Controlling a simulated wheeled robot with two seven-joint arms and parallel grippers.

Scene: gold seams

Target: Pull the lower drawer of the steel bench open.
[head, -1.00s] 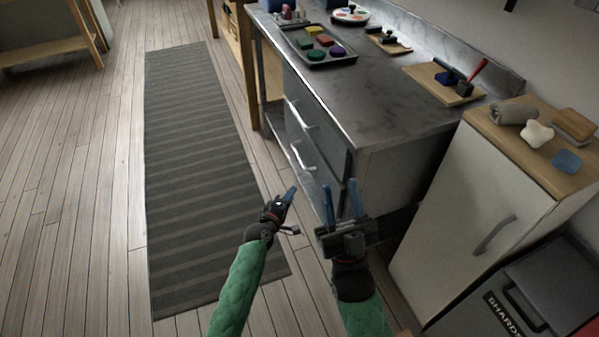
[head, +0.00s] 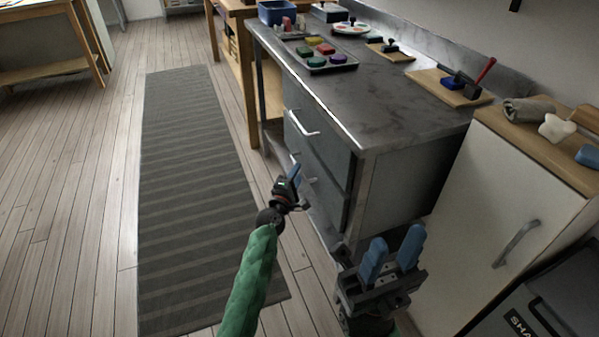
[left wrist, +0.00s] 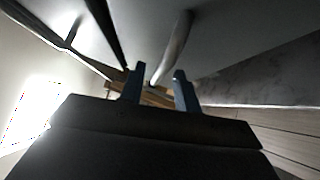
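The steel bench (head: 400,115) stands right of centre in the head view, with two drawer fronts facing left. The upper drawer has a bright bar handle (head: 304,124). The lower drawer (head: 326,183) looks shut, and its handle is partly hidden behind my left gripper (head: 295,176). In the left wrist view, a pale handle bar (left wrist: 174,48) runs toward the gap between the blue fingertips of my left gripper (left wrist: 158,84). The fingers are apart; I cannot tell whether they touch the bar. My right gripper (head: 392,255) is open and empty, in front of the bench's near end.
A white cabinet (head: 490,215) with a wooden top stands close to the right of my right gripper. A paint tray (head: 322,60) and wooden boards (head: 448,88) lie on the bench. A striped rug (head: 185,190) and clear floor lie to the left.

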